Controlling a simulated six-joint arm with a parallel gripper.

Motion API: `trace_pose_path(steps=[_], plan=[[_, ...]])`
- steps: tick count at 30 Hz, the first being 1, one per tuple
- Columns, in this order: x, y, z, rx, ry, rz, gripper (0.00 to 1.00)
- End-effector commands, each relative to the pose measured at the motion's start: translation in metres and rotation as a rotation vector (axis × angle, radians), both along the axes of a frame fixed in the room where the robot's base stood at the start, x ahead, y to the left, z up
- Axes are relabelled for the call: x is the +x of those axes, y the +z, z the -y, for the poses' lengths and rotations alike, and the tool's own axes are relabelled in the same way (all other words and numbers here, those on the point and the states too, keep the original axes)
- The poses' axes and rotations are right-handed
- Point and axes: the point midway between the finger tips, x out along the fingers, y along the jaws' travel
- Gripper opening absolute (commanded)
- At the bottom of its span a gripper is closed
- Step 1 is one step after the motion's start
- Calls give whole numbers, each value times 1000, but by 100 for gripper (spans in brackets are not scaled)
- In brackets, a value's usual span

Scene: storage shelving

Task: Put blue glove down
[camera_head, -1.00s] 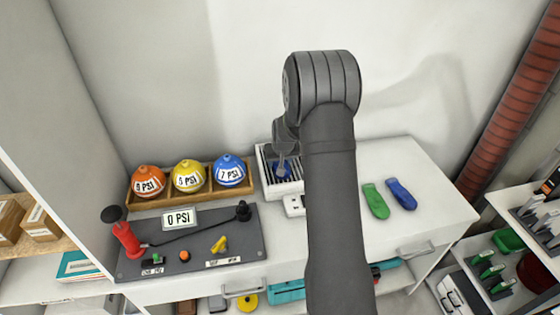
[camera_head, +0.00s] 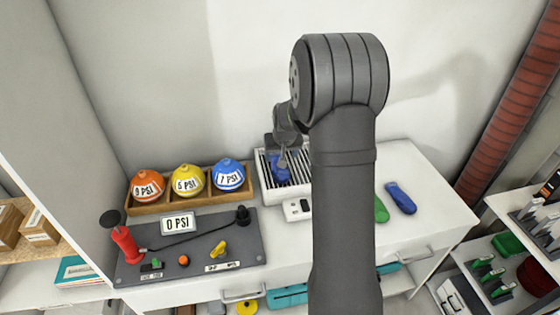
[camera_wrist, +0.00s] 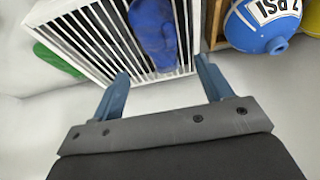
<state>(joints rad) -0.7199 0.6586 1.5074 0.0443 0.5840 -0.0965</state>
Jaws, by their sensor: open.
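A blue glove (camera_wrist: 152,32) lies on the slats of a white rack (camera_wrist: 75,12). In the head view the blue glove (camera_head: 278,172) also shows on the rack (camera_head: 265,190), partly covered by my gripper (camera_head: 284,156). In the wrist view my gripper (camera_wrist: 162,70) is open, its two blue-grey fingers spread apart with nothing between them. The glove lies beyond the fingertips and appears apart from them. The glove's top end is cut off by the wrist view's edge.
A wooden tray with orange (camera_head: 147,184), yellow (camera_head: 187,180) and blue (camera_head: 229,175) PSI balls stands left of the rack. A dark board (camera_head: 200,245) with a red pump (camera_head: 125,243) lies in front. Green (camera_head: 381,210) and blue (camera_head: 400,197) items lie right of my arm.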

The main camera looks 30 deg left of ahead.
Motion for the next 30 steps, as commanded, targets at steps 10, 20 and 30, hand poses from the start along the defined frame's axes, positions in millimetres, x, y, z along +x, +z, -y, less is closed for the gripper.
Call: trace_pose_path(steps=[10,20,30], plan=[[-10,33,10,-1,0,-1,72],[-10,34,10,-1,0,-1,72],[-3,8,3,-3,0,-3,72]])
